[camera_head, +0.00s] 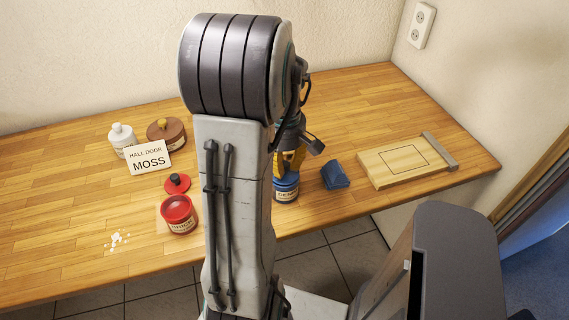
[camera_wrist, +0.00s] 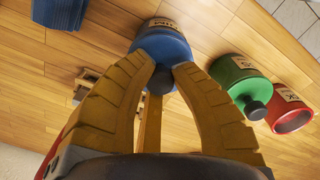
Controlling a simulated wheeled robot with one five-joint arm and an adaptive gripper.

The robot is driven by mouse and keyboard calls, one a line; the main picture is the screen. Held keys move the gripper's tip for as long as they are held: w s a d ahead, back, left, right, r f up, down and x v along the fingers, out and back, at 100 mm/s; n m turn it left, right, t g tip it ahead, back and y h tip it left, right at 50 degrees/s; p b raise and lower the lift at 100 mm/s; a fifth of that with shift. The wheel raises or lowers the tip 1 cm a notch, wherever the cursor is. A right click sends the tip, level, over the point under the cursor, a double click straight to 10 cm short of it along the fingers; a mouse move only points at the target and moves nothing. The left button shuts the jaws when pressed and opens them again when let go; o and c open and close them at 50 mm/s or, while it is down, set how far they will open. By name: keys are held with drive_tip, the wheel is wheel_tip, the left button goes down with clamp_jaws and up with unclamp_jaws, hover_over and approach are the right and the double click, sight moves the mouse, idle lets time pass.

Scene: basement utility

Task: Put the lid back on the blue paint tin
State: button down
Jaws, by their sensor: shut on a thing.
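The blue paint tin (camera_head: 286,190) stands near the table's front edge, partly behind my arm. In the wrist view its labelled side (camera_wrist: 163,23) shows beyond the blue lid (camera_wrist: 160,47), which has a dark knob (camera_wrist: 160,81). My gripper (camera_wrist: 168,64) is shut on the lid, its yellow fingers on either side of the knob. The lid is at the tin's top, lined up with it; whether it is fully seated I cannot tell.
An open red tin (camera_head: 179,214) and its red lid (camera_head: 177,183) are left of my arm. A lidded green tin (camera_wrist: 240,80) shows in the wrist view. A blue cloth (camera_head: 335,175) and wooden board (camera_head: 405,162) lie right. A MOSS sign (camera_head: 148,158) stands back left.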

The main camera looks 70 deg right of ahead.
drive_tip(key=c, duration=0.5)
unclamp_jaws()
drive_tip(key=shift+r, duration=0.15)
idle(0.4)
drive_tip(key=shift+r+p, duration=2.9)
drive_tip(key=shift+r, duration=0.5)
drive_tip(key=shift+c, duration=0.4)
clamp_jaws()
drive_tip(key=shift+f+b, duration=2.75)
drive_tip(key=shift+f, duration=0.45)
